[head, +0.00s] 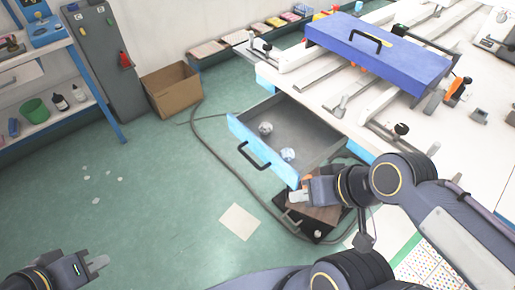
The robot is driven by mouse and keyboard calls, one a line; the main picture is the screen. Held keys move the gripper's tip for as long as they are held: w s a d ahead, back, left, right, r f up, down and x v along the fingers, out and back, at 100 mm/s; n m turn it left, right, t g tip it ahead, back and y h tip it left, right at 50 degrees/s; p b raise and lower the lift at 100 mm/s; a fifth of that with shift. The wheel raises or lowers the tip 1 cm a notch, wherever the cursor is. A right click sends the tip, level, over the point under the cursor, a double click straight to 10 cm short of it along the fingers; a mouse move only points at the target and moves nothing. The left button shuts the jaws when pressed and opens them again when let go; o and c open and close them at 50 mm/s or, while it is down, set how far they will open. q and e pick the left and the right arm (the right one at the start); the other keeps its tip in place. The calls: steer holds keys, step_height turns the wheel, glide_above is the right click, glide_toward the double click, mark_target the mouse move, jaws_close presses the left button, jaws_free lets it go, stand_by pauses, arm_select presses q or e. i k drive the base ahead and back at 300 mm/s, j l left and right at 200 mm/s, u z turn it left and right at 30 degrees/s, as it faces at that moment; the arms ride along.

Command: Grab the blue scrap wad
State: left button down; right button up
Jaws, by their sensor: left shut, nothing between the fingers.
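The blue scrap wad (288,154) is a small crumpled pale-blue lump on the floor of the open drawer (300,115), near its front right. My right gripper (297,197) is just outside the drawer, below its front right corner and apart from the wad. Whether its fingers are open does not show clearly. My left gripper (100,264) is at the lower left, over the green floor, far from the drawer. It is shut and empty.
The drawer's light-blue front has a black handle (254,157). A blue case (378,50) sits on the white workbench above. A cardboard box (172,90) stands on the floor, and a hose (220,160) crosses it.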

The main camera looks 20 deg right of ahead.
mark_target(288, 153)
steer(key=i+j+z, duration=0.55)
steer(key=z, duration=0.15)
steer(key=i, duration=0.1)
